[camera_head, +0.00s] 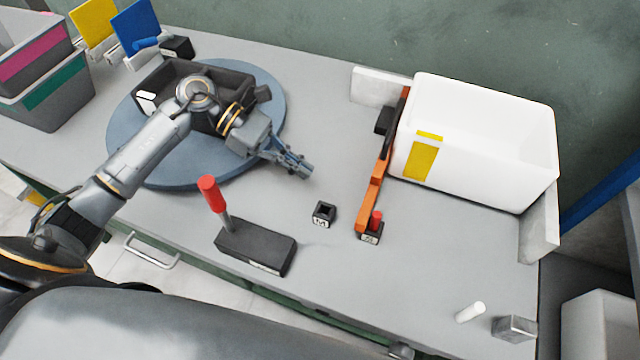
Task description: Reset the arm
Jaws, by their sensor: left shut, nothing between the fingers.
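My left arm comes in from the left and reaches over the round blue-grey turntable (170,174). My left gripper (306,172) is shut and empty. It is just past the turntable's right edge, above the grey table, and touches nothing that I can see. A dark open box (236,84) sits on the turntable, partly hidden behind my arm. My right gripper does not show.
A black block with a red-handled lever (255,247) stands near the front edge. A small black holder (323,213), an orange bar (376,185) and a white bin (470,180) are to the right. Grey bins (45,105) stand at left. The front-right table is mostly clear.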

